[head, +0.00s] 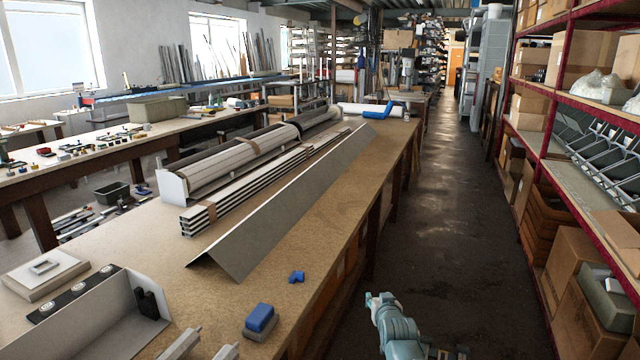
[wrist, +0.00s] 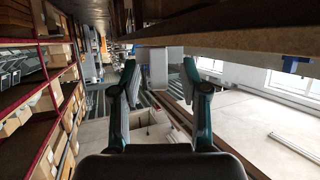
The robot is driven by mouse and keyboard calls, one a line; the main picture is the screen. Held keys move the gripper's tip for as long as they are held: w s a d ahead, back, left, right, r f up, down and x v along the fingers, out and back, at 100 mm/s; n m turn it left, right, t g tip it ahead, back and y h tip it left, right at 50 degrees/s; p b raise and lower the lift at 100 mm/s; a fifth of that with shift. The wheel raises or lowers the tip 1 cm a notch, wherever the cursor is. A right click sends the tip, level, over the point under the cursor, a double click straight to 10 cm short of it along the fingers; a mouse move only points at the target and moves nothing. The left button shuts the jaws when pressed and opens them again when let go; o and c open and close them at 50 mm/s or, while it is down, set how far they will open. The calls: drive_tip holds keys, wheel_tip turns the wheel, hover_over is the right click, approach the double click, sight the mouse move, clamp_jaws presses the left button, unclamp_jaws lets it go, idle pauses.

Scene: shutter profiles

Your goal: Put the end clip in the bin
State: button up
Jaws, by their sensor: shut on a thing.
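In the wrist view, my gripper (wrist: 160,68) has its two dark fingers on either side of a pale grey block-like piece (wrist: 167,66). I take this piece for the end clip. It shows at the fingertips, and its exact contact with the left finger is unclear. In the head view, a pale teal part of my arm shows low at the aisle beside the bench, and the fingers cannot be made out there. A dark green open bin (head: 113,193) sits low at the left, and a grey-green tub (head: 158,109) stands on the far bench. I cannot tell which is the task's bin.
The long bench (head: 240,275) carries a bent metal sheet (head: 290,195), stacked profiles (head: 240,190), a small blue piece (head: 297,277) and a blue-topped block (head: 260,319). Red-framed shelves (head: 546,90) with boxes line the right. The aisle floor (head: 450,220) is clear.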

drive_tip(key=shift+w+d+r, duration=0.1)
drive_tip(key=shift+w+d, duration=0.05)
drive_tip(key=shift+w, duration=0.05)
drive_tip(key=w+a+r+n+y, duration=0.2)
drive_tip(key=w+r, duration=0.1)
drive_tip(key=w, duration=0.5)
drive_tip(key=w+a+r+n+g+y+b, duration=0.1)
drive_tip(key=w+a+r+y, duration=0.15)
drive_tip(key=w, duration=0.55)
drive_tip(key=w+a+r+n+y, duration=0.1)
drive_tip(key=w+r+n, duration=0.15)
drive_tip(key=w, duration=0.55)
drive_tip(key=a+r+n+g+y, duration=0.6)
drive_tip(key=a+n+g+y, duration=0.1)
drive_tip(key=n, duration=0.1)
drive_tip(key=shift+s+a+r, duration=0.15)
drive_tip(key=shift+a+r, duration=0.05)
drive_tip(key=shift+a, duration=0.05)
